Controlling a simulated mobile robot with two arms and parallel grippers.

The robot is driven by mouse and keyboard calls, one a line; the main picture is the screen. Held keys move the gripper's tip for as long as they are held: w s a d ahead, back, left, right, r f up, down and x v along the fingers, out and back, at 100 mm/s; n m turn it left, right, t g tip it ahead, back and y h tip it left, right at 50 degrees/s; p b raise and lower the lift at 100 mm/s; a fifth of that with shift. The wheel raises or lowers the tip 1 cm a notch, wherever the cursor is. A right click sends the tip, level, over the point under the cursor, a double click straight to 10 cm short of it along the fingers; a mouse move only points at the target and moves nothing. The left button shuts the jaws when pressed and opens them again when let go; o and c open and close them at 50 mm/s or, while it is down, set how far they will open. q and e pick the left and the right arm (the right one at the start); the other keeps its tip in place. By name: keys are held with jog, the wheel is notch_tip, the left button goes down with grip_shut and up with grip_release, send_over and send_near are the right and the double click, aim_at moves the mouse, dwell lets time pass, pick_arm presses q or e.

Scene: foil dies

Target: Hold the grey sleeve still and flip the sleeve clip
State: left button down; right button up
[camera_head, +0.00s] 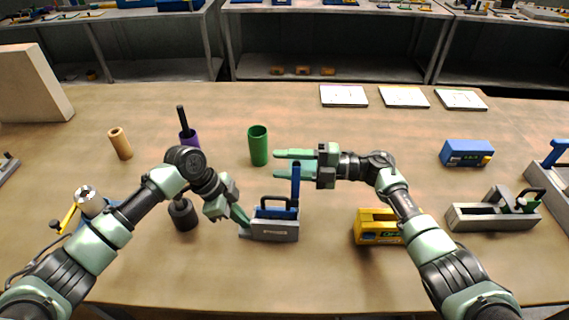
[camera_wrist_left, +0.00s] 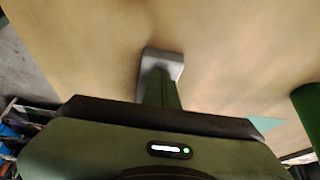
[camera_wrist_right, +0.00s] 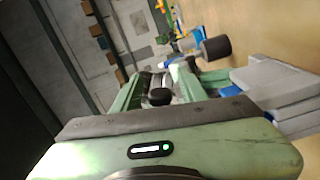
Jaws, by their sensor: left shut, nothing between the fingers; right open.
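The grey sleeve (camera_head: 272,232) sits on the table in front of me, with a black handle on it. A blue upright clip (camera_head: 295,188) stands from its right part. My left gripper (camera_head: 245,226) is shut and empty, its tips at the left end of the sleeve; whether they touch it is unclear. The sleeve's end (camera_wrist_left: 166,58) shows behind those fingers in the left wrist view. My right gripper (camera_head: 280,162) is open beside the clip's top; I cannot tell if the clip is between its fingers. The sleeve (camera_wrist_right: 285,88) shows at right in the right wrist view.
A green cup (camera_head: 258,147) stands behind the sleeve. A yellow block (camera_head: 371,228) lies to its right, under my right arm. A dark cylinder (camera_head: 183,215) stands to its left. Another grey fixture (camera_head: 480,218) and a blue block (camera_head: 467,152) are farther right.

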grip_shut()
dwell(1.5)
